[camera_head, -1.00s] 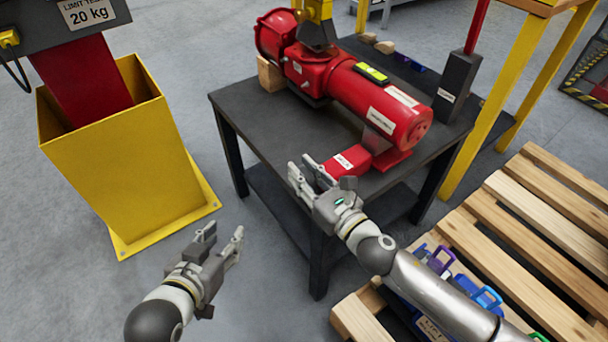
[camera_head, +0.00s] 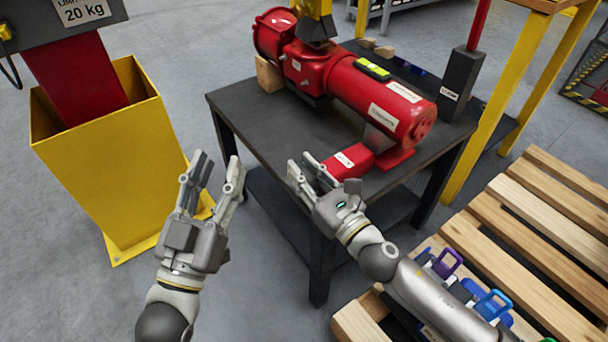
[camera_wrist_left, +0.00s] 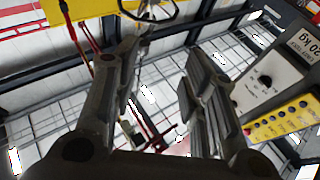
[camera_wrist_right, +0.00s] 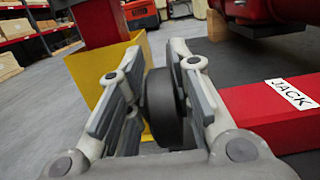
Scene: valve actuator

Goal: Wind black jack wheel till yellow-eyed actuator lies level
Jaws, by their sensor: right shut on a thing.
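The red actuator (camera_head: 350,85) lies on the dark table, with a yellow-green level vial (camera_head: 372,70) on top of its cylinder. The red jack (camera_head: 352,162) sits under its near end, and its label shows in the right wrist view (camera_wrist_right: 292,94). The black jack wheel (camera_wrist_right: 164,108) is between the fingers of my right gripper (camera_wrist_right: 158,100), which is shut on it. In the head view my right gripper (camera_head: 308,172) is at the table's front edge. My left gripper (camera_head: 212,178) is open and empty, raised left of the table. Its wrist view shows its spread fingers (camera_wrist_left: 158,85).
A yellow bin-like stand (camera_head: 110,150) with a red column is at left. A wooden pallet (camera_head: 520,250) with blue and purple locks (camera_head: 490,303) lies at right. A black post (camera_head: 460,85) stands on the table (camera_head: 250,125).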

